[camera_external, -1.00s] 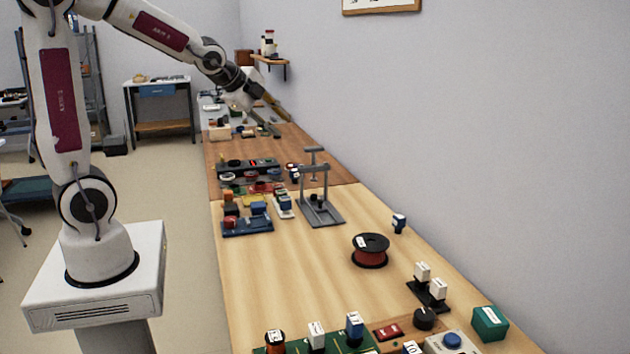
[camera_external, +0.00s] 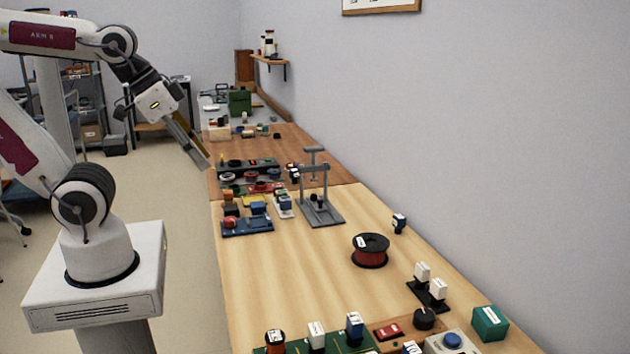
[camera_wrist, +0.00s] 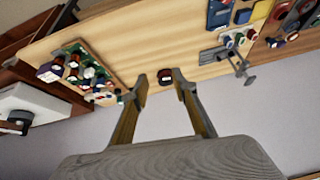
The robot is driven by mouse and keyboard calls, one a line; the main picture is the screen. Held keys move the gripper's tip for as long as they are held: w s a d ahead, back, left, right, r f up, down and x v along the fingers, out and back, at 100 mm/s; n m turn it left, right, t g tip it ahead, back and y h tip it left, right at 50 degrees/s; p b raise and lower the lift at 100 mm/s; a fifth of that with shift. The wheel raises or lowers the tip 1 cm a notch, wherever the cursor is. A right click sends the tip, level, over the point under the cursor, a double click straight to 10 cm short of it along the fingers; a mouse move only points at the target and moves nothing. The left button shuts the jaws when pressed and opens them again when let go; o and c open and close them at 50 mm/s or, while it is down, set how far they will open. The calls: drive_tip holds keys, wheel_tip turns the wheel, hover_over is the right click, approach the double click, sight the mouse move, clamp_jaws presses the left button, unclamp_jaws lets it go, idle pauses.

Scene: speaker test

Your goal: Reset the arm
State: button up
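My gripper (camera_external: 198,155) hangs in the air at the left edge of the long workbench (camera_external: 290,275), pointing down and to the right in the external view. In the wrist view my gripper (camera_wrist: 158,82) shows two fingers spread apart with nothing between them. A dark red spool (camera_wrist: 165,75) lies on the bench well beyond the fingertips. My arm is folded back above its white pedestal.
The spool (camera_external: 370,251), a grey press stand (camera_external: 318,195), a blue tray of parts (camera_external: 247,224) and a green circuit board (camera_external: 352,343) stand on the bench. A green box (camera_external: 240,102) stands at the far end. The wall borders the bench's right side.

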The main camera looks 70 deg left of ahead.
drive_tip(key=shift+s+d+f+n, duration=0.2)
drive_tip(key=shift+s+d, duration=0.15)
drive_tip(key=shift+s, duration=0.2)
drive_tip(key=shift+s+d+f+n, duration=0.1)
drive_tip(key=shift+s+d+n, duration=0.15)
drive_tip(key=shift+s, duration=0.3)
